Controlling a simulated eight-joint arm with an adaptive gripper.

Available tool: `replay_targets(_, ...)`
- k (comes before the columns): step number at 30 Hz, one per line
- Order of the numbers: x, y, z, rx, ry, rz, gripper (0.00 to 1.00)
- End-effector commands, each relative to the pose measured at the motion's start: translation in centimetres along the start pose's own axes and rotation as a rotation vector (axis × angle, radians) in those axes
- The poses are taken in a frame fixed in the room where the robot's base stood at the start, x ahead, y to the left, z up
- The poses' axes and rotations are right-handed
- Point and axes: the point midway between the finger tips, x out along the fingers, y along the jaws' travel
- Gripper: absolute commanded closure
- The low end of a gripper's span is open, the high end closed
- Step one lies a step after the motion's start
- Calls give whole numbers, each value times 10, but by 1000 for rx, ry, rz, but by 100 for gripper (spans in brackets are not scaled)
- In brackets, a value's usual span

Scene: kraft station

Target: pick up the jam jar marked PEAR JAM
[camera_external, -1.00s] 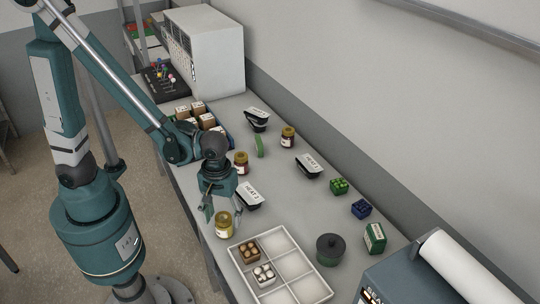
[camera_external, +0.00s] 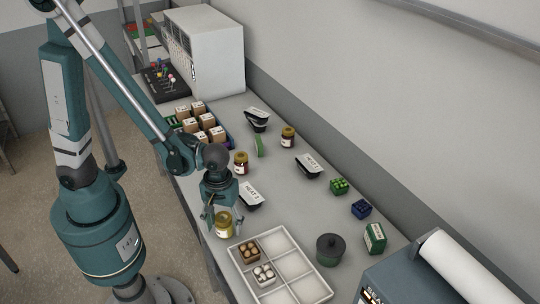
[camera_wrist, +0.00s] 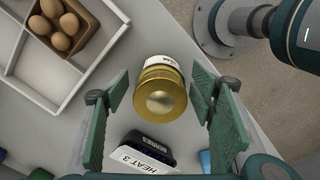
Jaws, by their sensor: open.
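A jam jar (camera_external: 224,225) with a gold lid and yellowish contents stands upright near the front edge of the table. In the wrist view the jar (camera_wrist: 160,92) shows its gold lid and part of a white label; only a few letters show, so I cannot read the full name. My gripper (camera_external: 222,217) is above and around the jar's top in the external view. In the wrist view my gripper (camera_wrist: 162,112) is open, with a finger on each side of the jar and gaps between. Two more jars, one dark red (camera_external: 241,163) and one amber (camera_external: 288,137), stand farther back.
A black tray labelled HEAT (camera_external: 251,196) lies close to the jar. A white divided tray (camera_external: 316,291) with egg boxes stands on the near side. A dark lidded pot (camera_external: 330,249) and small green and blue cartons are to the right.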

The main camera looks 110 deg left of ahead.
Motion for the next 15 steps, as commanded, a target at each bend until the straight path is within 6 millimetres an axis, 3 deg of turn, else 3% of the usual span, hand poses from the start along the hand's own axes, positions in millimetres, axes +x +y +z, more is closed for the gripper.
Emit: replay_targets(15, 8, 0, 0, 0, 0, 0, 44)
